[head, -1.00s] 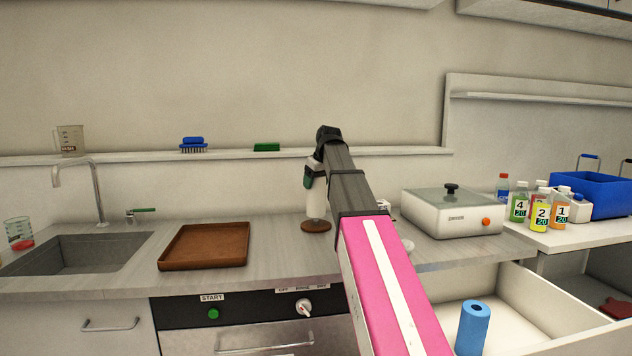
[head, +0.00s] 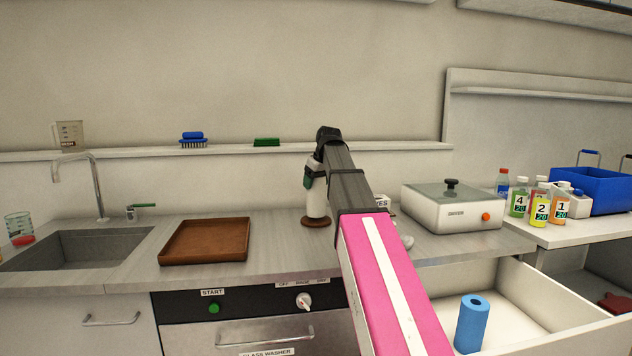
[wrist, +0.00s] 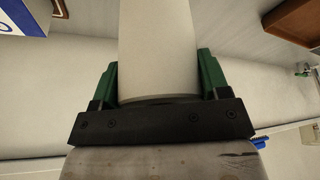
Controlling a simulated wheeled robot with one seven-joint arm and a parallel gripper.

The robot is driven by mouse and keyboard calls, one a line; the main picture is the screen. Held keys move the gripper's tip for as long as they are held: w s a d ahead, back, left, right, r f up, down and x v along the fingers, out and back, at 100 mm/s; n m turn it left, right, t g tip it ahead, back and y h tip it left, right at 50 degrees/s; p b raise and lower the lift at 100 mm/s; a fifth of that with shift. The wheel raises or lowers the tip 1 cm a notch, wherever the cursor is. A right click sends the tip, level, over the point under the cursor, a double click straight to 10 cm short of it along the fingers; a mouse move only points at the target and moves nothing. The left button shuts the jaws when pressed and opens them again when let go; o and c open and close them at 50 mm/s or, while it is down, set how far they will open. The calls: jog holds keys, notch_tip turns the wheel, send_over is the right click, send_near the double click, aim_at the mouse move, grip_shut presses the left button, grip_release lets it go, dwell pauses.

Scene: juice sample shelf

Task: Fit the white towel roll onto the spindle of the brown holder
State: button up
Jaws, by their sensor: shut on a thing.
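The white towel roll (head: 317,199) stands upright on the counter, low over the round brown base of the holder (head: 315,222). My gripper (head: 313,175) is shut on the roll near its top, and its green fingers sit on either side of it. In the wrist view the white roll (wrist: 158,50) fills the space between my gripper's green fingers (wrist: 158,85). The spindle is hidden, so the roll appears to be around it. Whether the roll's lower end touches the base is too small to tell.
A brown tray (head: 205,241) lies on the counter to the left, beside the sink (head: 75,250). A white lidded device (head: 452,211) stands to the right. An open drawer (head: 530,300) holds a blue roll (head: 471,322). The wall ledge (head: 360,147) runs behind.

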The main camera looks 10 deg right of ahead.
jog(key=shift+f, duration=0.65)
dwell(0.5)
jog(key=o, duration=1.4)
jog(key=shift+r, duration=0.15)
